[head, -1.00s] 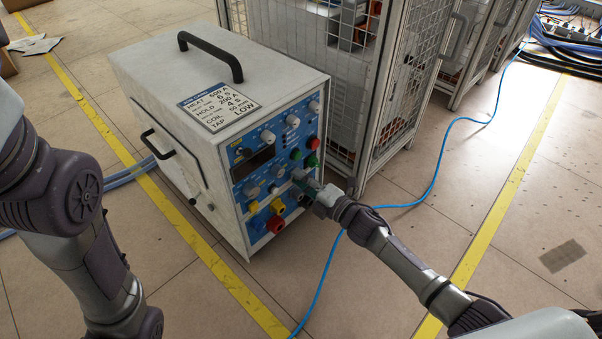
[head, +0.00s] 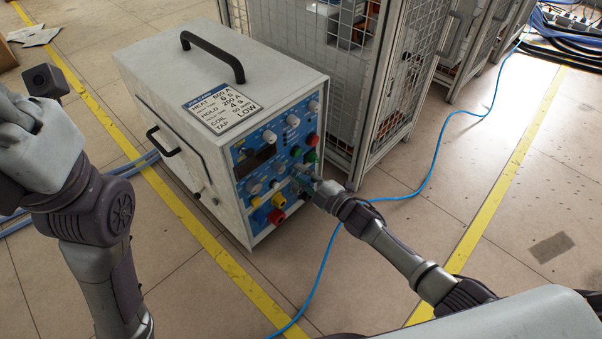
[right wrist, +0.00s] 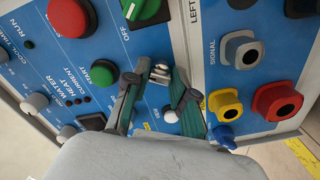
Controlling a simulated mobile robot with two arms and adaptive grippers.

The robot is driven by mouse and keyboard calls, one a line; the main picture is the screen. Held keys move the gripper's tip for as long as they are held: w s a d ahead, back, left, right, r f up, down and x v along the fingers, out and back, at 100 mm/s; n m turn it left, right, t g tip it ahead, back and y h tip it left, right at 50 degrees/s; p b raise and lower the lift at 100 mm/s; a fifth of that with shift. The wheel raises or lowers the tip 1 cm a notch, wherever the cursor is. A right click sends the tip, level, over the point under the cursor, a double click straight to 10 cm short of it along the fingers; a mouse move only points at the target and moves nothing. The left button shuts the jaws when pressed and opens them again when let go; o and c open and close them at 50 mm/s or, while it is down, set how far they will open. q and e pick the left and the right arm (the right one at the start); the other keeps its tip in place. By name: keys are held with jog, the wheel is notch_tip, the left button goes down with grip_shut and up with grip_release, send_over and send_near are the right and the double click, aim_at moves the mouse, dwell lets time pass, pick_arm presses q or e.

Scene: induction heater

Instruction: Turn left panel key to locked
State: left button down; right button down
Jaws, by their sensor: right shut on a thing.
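The induction heater (head: 165,75) is a white box with a blue front panel (head: 243,187) facing right. In the head view my right gripper (head: 312,190) is at the right part of this panel and covers what it holds. In the right wrist view my right gripper (right wrist: 158,80) is shut on a small silver metal key (right wrist: 160,71), which sits between its fingertips. The exact angle of the key is hard to read. My left arm is at the left of the head view; its gripper is out of the picture.
Beside the fingers are a green START button (right wrist: 103,73), a white knob (right wrist: 170,115) and yellow (right wrist: 224,103) and red (right wrist: 278,102) sockets. A mesh cage (head: 375,110) stands close behind the heater. A blue cable (head: 425,185) crosses the floor. Floor to the right is open.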

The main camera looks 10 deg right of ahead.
dwell(0.3)
jog(key=c, duration=0.9)
grip_release()
jog(key=shift+c, duration=0.2)
jog(key=v, duration=1.2)
